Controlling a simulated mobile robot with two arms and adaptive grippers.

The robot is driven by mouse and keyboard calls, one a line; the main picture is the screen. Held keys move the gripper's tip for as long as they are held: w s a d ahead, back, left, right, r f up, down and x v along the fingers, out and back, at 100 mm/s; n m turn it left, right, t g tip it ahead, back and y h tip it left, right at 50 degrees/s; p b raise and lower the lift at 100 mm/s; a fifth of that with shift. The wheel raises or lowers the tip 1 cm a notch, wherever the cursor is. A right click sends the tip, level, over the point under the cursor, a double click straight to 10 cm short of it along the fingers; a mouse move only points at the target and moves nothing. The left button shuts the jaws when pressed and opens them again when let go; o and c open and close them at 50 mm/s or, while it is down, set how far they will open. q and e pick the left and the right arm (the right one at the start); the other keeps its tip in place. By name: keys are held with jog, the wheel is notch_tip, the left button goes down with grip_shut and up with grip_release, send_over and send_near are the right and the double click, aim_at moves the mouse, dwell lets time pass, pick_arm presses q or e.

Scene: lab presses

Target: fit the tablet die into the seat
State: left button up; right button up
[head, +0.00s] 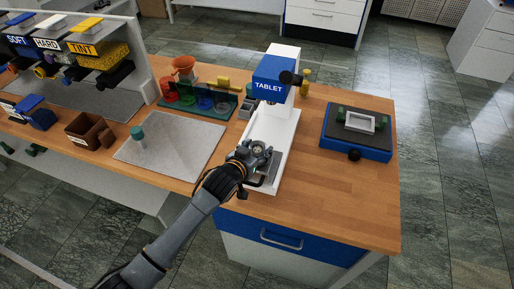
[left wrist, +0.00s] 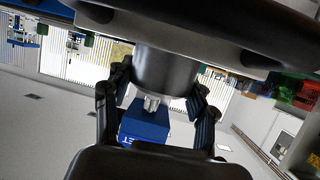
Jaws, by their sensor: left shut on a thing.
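The tablet press (head: 272,120) stands on the wooden bench with a blue head marked TABLET and a long white base. My left gripper (head: 257,152) is over the front of that base, shut on the tablet die (head: 258,148), a round grey metal piece. In the left wrist view the die (left wrist: 165,72) is a dark grey cylinder between the two black fingers. The press's blue head (left wrist: 145,125) shows behind it there. The seat is hidden or too small to tell apart under the gripper, and I cannot tell whether the die touches it. My right gripper is not in view.
A blue-based device with a white frame (head: 355,122) stands at the right. A green rack (head: 203,103) with coloured cups is left of the press. A grey mat (head: 172,150) bears a teal-topped vial. A brown box (head: 89,131) is farther left. The bench's front right is clear.

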pick_arm(q)
jog(key=shift+f+b, duration=0.65)
jog(key=shift+f, duration=0.25)
jog(key=o, duration=1.6)
jog(key=shift+c, duration=0.2)
jog(key=shift+o, duration=0.4)
jog(key=shift+f, duration=0.1)
jog(key=v, duration=1.2)
